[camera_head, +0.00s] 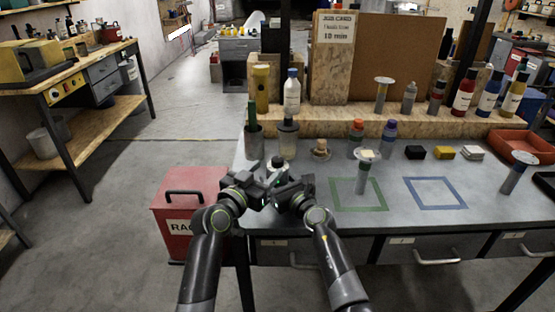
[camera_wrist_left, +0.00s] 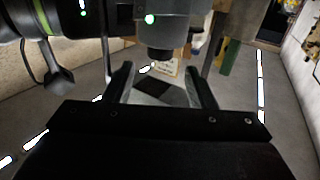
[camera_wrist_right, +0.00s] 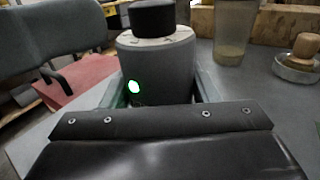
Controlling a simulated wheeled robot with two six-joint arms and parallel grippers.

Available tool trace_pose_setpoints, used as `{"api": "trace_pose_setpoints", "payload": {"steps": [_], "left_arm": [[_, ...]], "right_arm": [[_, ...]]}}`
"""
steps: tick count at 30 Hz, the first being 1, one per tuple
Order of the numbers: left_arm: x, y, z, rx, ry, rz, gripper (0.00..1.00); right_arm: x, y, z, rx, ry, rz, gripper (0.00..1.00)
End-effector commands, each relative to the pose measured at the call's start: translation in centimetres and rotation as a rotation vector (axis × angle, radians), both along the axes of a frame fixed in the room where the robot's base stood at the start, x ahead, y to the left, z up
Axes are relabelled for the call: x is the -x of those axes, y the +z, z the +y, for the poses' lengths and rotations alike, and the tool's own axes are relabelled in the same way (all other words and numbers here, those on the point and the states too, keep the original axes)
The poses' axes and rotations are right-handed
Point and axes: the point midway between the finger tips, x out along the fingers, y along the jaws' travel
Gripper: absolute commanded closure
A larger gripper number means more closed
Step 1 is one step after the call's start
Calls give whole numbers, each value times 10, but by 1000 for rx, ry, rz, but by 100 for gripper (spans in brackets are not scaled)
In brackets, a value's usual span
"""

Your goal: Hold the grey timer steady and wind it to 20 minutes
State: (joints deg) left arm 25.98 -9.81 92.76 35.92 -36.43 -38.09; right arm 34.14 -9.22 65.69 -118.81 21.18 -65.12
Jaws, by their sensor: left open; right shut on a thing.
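The grey timer (camera_wrist_right: 155,70) is a grey cylinder with a black knob (camera_wrist_right: 152,18) on top and a green light on its side. My right gripper (camera_head: 284,184) is shut on the timer's body, which stands upright between its fingers in the right wrist view. In the head view the timer (camera_head: 275,163) is partly hidden by the grippers. My left gripper (camera_head: 262,182) is open, close beside the timer. In the left wrist view the knob (camera_wrist_left: 160,53) shows near the open fingertips, with the timer body above it. I cannot read any dial marks.
A red box (camera_head: 180,200) stands on the floor left of the bench (camera_head: 310,215). Cups and bottles stand behind the timer. A green square (camera_head: 345,208) and a blue square (camera_head: 435,205) are marked on the benchtop. A job card (camera_head: 335,27) appears to read 10 min.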

Motion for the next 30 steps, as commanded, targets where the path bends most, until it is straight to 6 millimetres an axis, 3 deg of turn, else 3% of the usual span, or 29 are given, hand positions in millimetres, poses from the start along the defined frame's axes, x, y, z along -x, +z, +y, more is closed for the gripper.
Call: {"api": "trace_pose_setpoints", "payload": {"steps": [13,28,30], "left_arm": [[-49,0,-29,-2,0,-1,50],[-57,0,-34,-2,1,-1,50],[-57,0,-34,-2,1,-1,59]], "right_arm": [[0,0,0,0,0,0,72],[0,0,0,0,0,0,72],[0,0,0,0,0,0,72]]}}
